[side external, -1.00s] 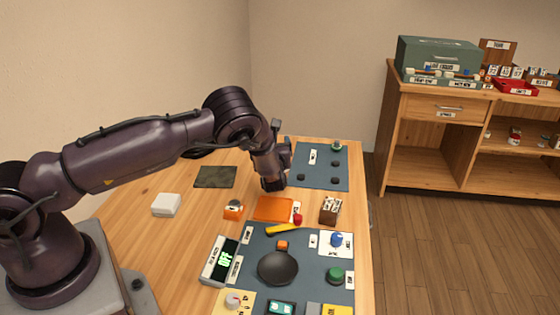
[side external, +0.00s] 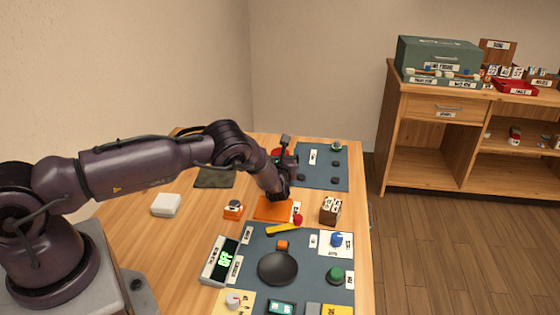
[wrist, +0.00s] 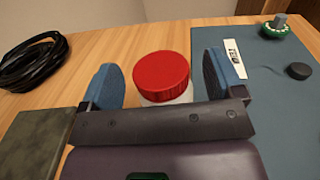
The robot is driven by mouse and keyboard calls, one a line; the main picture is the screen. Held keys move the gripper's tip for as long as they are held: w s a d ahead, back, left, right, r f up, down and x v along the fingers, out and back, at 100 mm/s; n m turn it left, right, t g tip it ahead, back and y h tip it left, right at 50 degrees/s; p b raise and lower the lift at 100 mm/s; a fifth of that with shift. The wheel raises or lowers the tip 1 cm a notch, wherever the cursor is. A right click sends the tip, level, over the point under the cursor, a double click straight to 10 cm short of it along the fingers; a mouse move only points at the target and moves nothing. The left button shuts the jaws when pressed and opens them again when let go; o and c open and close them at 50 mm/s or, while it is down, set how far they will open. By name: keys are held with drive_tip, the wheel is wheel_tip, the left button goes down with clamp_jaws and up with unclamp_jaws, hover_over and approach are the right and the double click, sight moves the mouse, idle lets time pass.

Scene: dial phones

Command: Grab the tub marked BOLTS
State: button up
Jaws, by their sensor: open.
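A tub with a ribbed red lid (wrist: 162,73) and a whitish body stands on the wooden table in the wrist view. Its label is not visible, so I cannot read a marking. My gripper (wrist: 161,80) is open, with one blue-padded finger on each side of the tub in the picture. I see gaps between the lid and both fingers; how deep the tub sits between them is unclear. In the side view my gripper (side external: 285,164) is low over the table's far part, and only a bit of the red lid (side external: 276,152) shows behind it.
A black cable coil (wrist: 32,60) lies left of the tub. A dark green mat (wrist: 32,145) is at the near left. A blue-grey mat (wrist: 272,75) with knobs is close on the right. An orange pad (side external: 270,209) and brown block (side external: 330,208) lie nearer the side camera.

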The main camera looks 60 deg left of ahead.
drive_tip(key=shift+w+a, duration=0.4)
drive_tip(key=shift+a, duration=0.15)
drive_tip(key=shift+c, duration=0.2)
drive_tip(key=c, duration=1)
